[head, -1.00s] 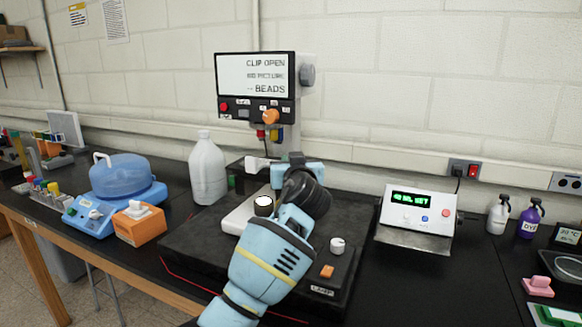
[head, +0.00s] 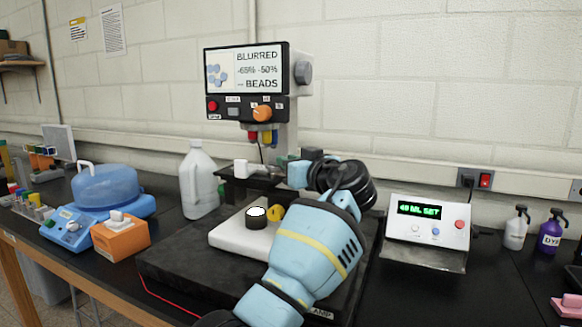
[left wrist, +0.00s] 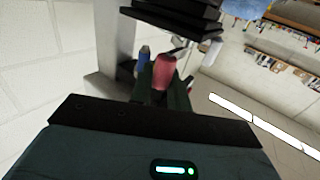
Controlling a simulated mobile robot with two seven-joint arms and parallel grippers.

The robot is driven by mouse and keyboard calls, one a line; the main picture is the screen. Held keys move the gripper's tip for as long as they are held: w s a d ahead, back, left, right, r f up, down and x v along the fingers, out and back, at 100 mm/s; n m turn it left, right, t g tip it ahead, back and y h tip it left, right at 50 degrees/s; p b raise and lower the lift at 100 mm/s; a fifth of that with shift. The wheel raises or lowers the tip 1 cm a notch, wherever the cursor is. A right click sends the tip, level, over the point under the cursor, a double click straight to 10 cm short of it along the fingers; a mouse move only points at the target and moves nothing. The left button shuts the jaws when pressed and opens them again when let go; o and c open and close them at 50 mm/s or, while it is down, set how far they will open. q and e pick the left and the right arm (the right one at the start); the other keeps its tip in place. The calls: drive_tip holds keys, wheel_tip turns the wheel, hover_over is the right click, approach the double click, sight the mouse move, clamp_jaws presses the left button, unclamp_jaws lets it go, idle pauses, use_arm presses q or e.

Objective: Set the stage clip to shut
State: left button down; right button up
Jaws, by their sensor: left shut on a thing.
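The microscope's dark stage (head: 250,178) sits below the red, yellow and blue lenses (head: 264,137). A small white piece (head: 241,168) stands at its left side. My left gripper (head: 284,168) reaches in from the front right, at the stage's right side. It is shut on what seems to be the stage clip, which the fingers and wrist hide. In the left wrist view, the red lens (left wrist: 164,70) shows close beyond the gripper. The screen (head: 246,69) reads "BLURRED", "-65% -50%", "BEADS" beside a picture of pale blue beads. My right gripper is out of view.
The white base plate with a dark round knob (head: 256,217) lies below the stage. A white jug (head: 199,182) and a blue-lidded device (head: 105,190) stand left. A "40 ML SET" box (head: 428,222) and bottles (head: 551,232) stand right.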

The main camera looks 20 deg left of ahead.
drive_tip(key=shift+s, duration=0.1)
use_arm(q)
drive_tip(key=c, duration=1.4)
unclamp_jaws()
drive_tip(key=shift+o, duration=0.2)
drive_tip(key=b+v, duration=0.1)
drive_tip(key=v, duration=0.6)
drive_tip(key=shift+s+d, duration=0.2)
drive_tip(key=shift+d, duration=0.15)
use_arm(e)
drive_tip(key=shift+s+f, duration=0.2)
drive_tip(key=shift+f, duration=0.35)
